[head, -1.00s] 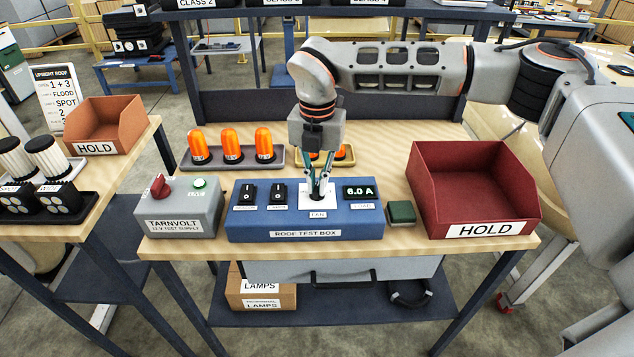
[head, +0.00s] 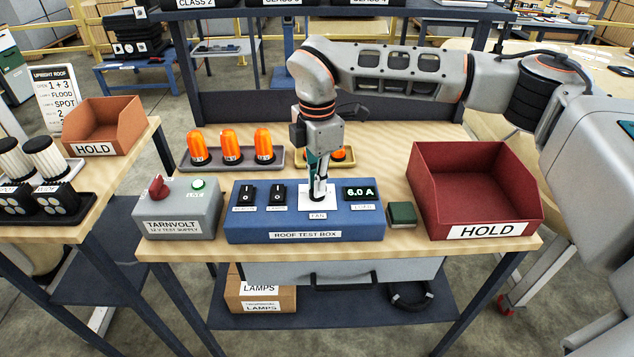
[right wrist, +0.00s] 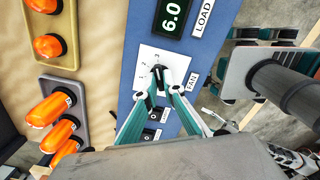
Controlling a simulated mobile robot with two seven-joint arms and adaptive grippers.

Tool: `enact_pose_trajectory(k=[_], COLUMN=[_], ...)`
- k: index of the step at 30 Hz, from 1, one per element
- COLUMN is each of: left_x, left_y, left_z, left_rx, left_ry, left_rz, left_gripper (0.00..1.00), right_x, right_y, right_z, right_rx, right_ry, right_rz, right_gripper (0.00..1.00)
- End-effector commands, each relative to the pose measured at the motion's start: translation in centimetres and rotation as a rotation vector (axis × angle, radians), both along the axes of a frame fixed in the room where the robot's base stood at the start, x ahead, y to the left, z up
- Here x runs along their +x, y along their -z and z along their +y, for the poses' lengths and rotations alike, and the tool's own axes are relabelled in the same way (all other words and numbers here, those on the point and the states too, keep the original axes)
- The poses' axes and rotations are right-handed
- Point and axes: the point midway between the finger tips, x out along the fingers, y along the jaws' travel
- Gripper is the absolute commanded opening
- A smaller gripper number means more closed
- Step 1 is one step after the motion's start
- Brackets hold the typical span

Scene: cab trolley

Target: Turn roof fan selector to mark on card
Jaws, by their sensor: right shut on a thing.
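The blue roof test box (head: 255,222) sits in the middle of the bench. Its white FAN plate (head: 328,204) is left of the display (head: 360,193), which reads 6.0 A. My right gripper (head: 318,193) points down at this plate. In the right wrist view its fingers (right wrist: 159,88) are shut on the small dark fan selector (right wrist: 158,73). A white card (head: 54,98) headed UPRIGHT ROOF stands at the far left. My left gripper is not in view.
Two black rocker switches (head: 262,195) are left of the plate. A grey TARNVOLT supply (head: 180,212) stands left of the box, a dark red HOLD bin (head: 480,205) right. A green block (head: 402,214) lies between box and bin. Amber beacons (head: 230,146) stand behind.

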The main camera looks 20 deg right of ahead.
Motion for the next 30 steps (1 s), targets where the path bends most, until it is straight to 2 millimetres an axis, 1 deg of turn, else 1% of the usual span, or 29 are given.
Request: enact_pose_trajectory(k=[9,22,23,24,25,30], left_x=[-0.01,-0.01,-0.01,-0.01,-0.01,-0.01], left_y=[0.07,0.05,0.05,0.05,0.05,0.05], left_z=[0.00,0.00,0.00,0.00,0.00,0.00], left_rx=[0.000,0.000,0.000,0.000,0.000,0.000], left_ry=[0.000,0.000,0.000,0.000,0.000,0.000], left_rz=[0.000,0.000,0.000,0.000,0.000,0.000], left_gripper=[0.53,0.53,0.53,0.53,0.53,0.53], right_x=[0.05,0.06,0.06,0.06,0.05,0.03], right_y=[-0.08,-0.09,-0.09,-0.09,-0.08,-0.05], right_z=[0.00,-0.01,-0.01,-0.01,-0.01,0.00], right_rx=[0.000,0.000,0.000,0.000,0.000,0.000], right_ry=[0.082,0.091,0.091,0.091,0.090,0.089], right_rz=[-0.002,-0.002,-0.002,-0.002,-0.002,-0.001], right_gripper=[0.00,0.00,0.13,0.24,0.25,0.25])
